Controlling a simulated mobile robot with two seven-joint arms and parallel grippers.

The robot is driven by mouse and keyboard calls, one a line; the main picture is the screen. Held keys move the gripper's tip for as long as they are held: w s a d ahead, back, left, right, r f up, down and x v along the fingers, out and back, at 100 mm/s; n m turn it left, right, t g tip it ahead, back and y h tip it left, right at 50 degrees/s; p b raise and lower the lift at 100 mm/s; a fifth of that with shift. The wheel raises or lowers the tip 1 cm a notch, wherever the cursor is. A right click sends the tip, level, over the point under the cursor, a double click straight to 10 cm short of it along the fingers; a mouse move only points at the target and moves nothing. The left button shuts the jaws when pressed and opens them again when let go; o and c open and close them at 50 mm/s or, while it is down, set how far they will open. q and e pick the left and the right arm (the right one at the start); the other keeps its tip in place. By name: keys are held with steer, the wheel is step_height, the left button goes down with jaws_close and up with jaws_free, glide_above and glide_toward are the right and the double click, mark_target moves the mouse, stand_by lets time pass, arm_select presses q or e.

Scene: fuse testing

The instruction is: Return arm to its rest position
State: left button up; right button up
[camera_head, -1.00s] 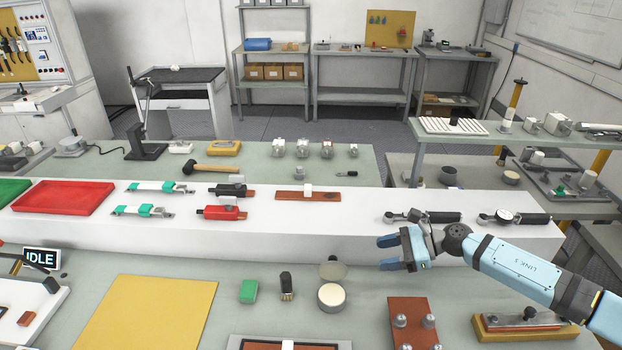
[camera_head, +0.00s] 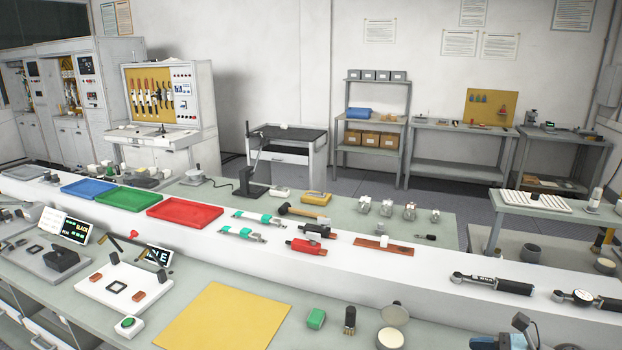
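No held thing can be made out. My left arm and gripper are out of view.
A white raised shelf with red (camera_head: 185,214), green (camera_head: 129,199) and blue (camera_head: 88,188) trays crosses the bench. Two torque-wrench-like tools (camera_head: 493,284) lie at its right.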

steer(key=a+r+m+t+h, duration=0.2)
steer(key=a+m+t, duration=0.5)
steer(key=m, duration=0.6)
steer(key=s+a+f+m+g+h, duration=0.2)
steer(key=s+m+g+h, duration=0.15)
steer(key=s+m, duration=0.65)
steer(key=s+a+f+m+g+h, duration=0.3)
steer(key=s+m, duration=0.4)
steer(key=m, duration=0.6)
steer(key=s+a+f+m+g+h, duration=0.1)
steer(key=s+m+g+h, duration=0.25)
steer(key=s+m, duration=0.65)
steer(key=w+a+f+t+y+p, duration=0.3)
steer(key=w+a+f+t+p, duration=0.2)
steer(key=w+a+f+t, duration=0.1)
steer(key=shift+w+a+f+p, duration=0.2)
steer(key=shift+f+p, duration=0.15)
steer(key=shift+f, duration=0.4)
steer(key=shift+c, duration=1)
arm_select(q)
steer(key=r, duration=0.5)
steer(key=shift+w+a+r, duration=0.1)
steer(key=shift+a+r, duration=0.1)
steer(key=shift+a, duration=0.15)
arm_select(e)
steer(key=shift+a+y, duration=0.1)
steer(key=shift+y, duration=0.2)
